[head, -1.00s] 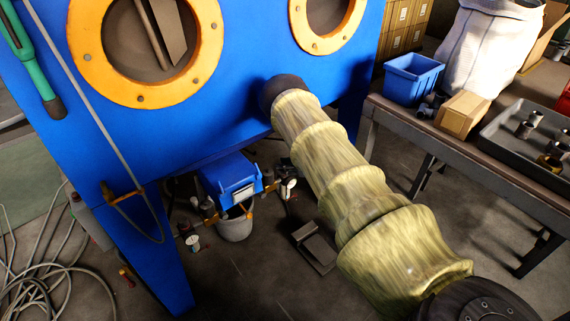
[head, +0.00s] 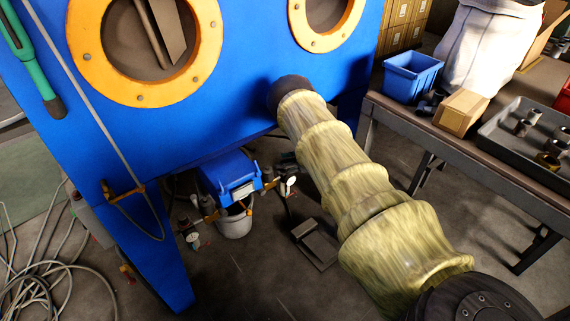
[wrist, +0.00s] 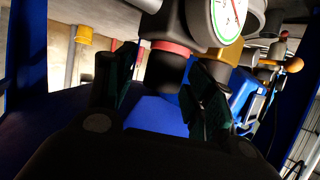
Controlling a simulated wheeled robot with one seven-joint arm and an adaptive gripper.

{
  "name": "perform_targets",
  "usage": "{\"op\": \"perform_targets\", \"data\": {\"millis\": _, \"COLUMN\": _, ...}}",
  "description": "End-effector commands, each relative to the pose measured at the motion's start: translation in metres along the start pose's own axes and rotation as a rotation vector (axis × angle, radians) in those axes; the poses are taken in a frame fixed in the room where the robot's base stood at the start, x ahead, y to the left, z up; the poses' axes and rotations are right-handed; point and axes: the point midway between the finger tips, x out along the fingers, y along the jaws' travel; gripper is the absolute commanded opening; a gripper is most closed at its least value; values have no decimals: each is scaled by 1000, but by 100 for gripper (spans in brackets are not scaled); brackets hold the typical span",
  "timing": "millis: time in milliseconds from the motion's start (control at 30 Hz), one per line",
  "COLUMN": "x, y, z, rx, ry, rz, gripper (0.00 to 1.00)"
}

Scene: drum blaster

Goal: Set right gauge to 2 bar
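The right gauge (head: 291,182) is a small white dial right of the blue unit under the cabinet in the head view. In the wrist view a white gauge dial (wrist: 228,20) with a green scale and red needle is cut off by the top edge; I cannot read its value. Beside it hangs a black knob (wrist: 165,72) below a red ring (wrist: 172,47). My gripper (wrist: 160,85) has one dark finger on each side of this knob. A gap shows at the left finger; the right finger overlaps the knob's edge, and contact there is unclear.
The blue cabinet (head: 120,140) stands close above the gauges. A blue filter unit (head: 230,175) and a grey bucket (head: 234,224) are beside them. The left gauge (head: 193,240) sits lower left. A workbench (head: 440,135) stands at right; hoses (head: 45,285) lie at left.

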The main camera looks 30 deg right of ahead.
Motion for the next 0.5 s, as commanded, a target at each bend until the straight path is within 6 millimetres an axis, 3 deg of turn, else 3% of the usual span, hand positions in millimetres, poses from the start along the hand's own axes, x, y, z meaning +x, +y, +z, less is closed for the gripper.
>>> {"op": "perform_targets", "data": {"millis": 267, "x": 0, "y": 0, "z": -2, "rx": 0, "ry": 1, "rz": -1, "gripper": 54}}
{"op": "perform_targets", "data": {"millis": 500, "x": -8, "y": 0, "z": -24, "rx": 0, "ry": 3, "rz": 0, "gripper": 54}}
